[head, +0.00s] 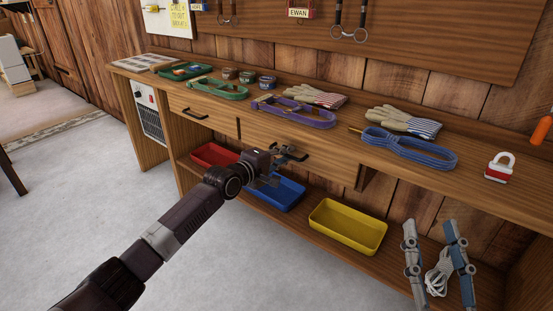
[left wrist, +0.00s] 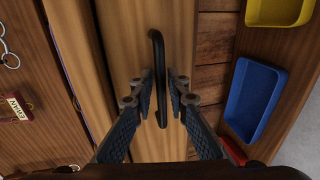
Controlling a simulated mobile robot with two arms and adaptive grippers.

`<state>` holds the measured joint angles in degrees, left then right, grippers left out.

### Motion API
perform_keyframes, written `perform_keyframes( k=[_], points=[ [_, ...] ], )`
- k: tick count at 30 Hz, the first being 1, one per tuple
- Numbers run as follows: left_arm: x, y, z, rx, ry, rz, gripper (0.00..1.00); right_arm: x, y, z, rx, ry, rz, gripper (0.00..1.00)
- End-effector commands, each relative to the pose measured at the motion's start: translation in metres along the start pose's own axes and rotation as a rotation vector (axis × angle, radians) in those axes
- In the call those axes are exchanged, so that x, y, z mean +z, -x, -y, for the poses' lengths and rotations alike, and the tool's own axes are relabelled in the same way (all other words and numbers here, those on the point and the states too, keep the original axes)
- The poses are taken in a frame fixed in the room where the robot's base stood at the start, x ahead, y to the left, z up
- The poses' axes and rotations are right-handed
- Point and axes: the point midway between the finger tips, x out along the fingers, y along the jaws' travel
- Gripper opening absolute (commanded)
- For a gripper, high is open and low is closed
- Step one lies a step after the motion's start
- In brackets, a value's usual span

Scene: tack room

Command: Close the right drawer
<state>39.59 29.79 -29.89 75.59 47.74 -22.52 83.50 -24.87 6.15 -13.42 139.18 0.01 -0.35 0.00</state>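The right drawer (head: 325,165) is under the worktop, its front standing a little proud with a dark gap at its right end. Its black bar handle (left wrist: 157,80) runs upright through the middle of the left wrist view. My left gripper (head: 285,156) is at this handle. In the left wrist view its fingers (left wrist: 158,76) are apart, one on each side of the bar; contact is not clear. My right gripper (head: 430,228) shows only as two spread, empty fingers at the lower right, apart from the drawer.
The left drawer (head: 205,112) looks flush. The lower shelf holds red (head: 212,155), blue (head: 280,193) and yellow (head: 348,226) trays and a white rope (head: 438,272). Halters, gloves and a red padlock (head: 499,168) lie on the worktop (head: 480,190). The floor in front is clear.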

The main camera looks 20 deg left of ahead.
Motion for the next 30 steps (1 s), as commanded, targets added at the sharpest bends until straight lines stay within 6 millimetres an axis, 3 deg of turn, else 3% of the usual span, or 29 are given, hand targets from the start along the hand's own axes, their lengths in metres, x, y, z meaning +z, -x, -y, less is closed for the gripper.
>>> perform_keyframes(
  k=[21,30],
  points=[
    [-0.001,0.104,0.002,-0.003,-0.001,-0.002,0.15,0.000,0.000,0.000,0.000,0.000,0.000,0.40],
    [-0.001,0.116,0.001,-0.002,0.000,-0.001,0.15,0.000,0.000,0.000,0.000,0.000,0.000,0.40]
  ],
)
